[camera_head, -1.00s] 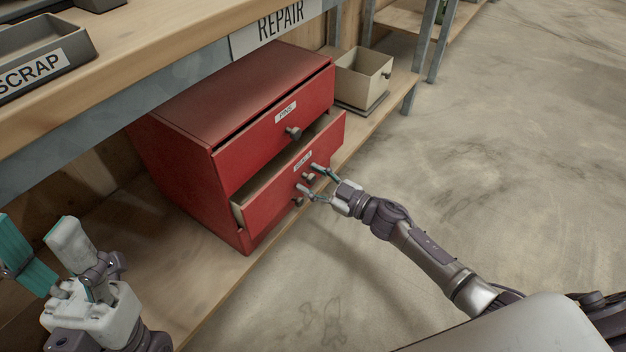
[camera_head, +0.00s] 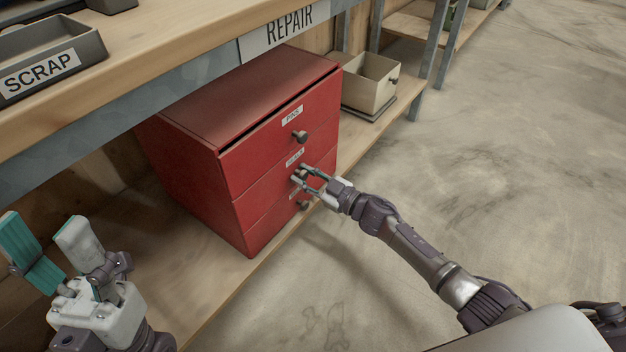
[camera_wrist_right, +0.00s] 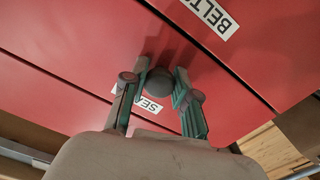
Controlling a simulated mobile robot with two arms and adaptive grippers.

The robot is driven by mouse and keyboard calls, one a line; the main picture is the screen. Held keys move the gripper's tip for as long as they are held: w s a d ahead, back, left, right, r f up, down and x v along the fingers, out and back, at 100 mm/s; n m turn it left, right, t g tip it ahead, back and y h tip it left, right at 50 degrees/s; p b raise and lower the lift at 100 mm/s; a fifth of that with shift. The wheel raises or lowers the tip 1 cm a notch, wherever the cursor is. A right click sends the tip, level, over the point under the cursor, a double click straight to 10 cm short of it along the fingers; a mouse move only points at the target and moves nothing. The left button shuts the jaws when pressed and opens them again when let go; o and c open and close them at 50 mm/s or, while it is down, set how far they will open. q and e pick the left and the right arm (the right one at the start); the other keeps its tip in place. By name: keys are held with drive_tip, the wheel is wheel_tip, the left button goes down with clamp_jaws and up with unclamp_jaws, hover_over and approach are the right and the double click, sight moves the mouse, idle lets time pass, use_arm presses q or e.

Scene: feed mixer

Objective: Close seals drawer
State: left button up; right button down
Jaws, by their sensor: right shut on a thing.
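The red cabinet (camera_head: 185,175) has three drawers, each with a label and a dark round knob. The seals drawer (camera_head: 262,197) is the middle one, and its front looks flush with the drawers above and below it. My right gripper (camera_head: 303,180) is at the drawer's front, its fingers on either side of the seals knob (camera_wrist_right: 160,82). In the wrist view the gripper (camera_wrist_right: 161,88) is shut on that knob, with the label partly hidden behind a finger. My left gripper (camera_head: 48,252) is open and empty at the lower left, away from the cabinet.
The pins drawer (camera_head: 270,140) above looks closed. A cream bin (camera_head: 368,88) stands on the lower shelf right of the cabinet. The workbench (camera_head: 150,68) with a scrap tray (camera_head: 60,72) overhangs the cabinet. The concrete floor (camera_head: 500,150) at the right is clear.

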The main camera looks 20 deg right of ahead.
drive_tip(key=c, duration=1.2)
unclamp_jaws()
drive_tip(key=shift+w+r, duration=0.1)
drive_tip(key=shift+w, duration=0.05)
drive_tip(key=o, duration=0.3)
drive_tip(key=shift+a, duration=0.15)
drive_tip(key=shift+o, duration=0.2)
drive_tip(key=v, duration=1.2)
